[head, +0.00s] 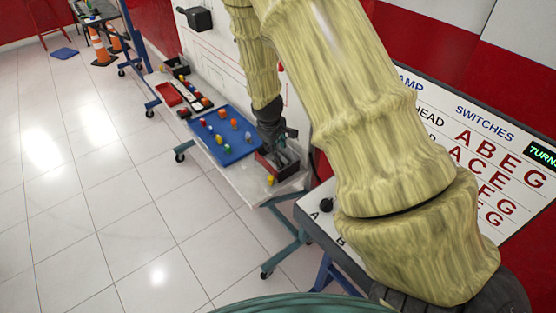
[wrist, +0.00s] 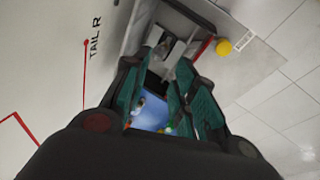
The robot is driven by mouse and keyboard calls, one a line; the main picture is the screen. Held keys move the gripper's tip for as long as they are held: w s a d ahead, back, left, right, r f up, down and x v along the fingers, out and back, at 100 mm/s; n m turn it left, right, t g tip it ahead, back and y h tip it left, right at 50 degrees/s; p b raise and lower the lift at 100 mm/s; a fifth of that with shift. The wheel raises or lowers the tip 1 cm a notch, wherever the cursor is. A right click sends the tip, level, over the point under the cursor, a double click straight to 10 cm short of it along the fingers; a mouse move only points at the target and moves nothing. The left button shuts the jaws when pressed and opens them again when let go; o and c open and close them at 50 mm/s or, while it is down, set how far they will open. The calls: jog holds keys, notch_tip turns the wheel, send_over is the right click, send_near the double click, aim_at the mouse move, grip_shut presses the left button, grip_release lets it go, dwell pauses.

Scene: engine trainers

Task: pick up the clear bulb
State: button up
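My gripper (head: 279,143) hangs over the right end of the long table in the head view, close above a dark bin (head: 264,166). In the wrist view its teal-padded fingers (wrist: 158,80) stand apart, and I see nothing held between them. The bin also shows in the wrist view (wrist: 190,14), beyond the fingertips. A small pale grey shape (wrist: 165,44) lies in or by the bin. I cannot tell whether it is the clear bulb. I cannot make out a clear bulb for certain in either view; the fingers and arm hide part of the area.
A blue tray (head: 213,146) with several coloured bulbs lies left of my gripper. A yellow bulb (head: 270,180) sits near the table's front edge; it also shows in the wrist view (wrist: 223,47). A white wall board (head: 235,60) stands close behind. The tiled floor in front is clear.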

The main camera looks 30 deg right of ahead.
aim_at(278, 159)
jog(key=shift+p+x, duration=1.4)
jog(key=shift+x, duration=3.05)
jog(key=shift+w+d+r, duration=0.1)
jog(key=shift+w, duration=0.05)
jog(key=shift+c, duration=0.2)
jog(key=c, duration=0.4)
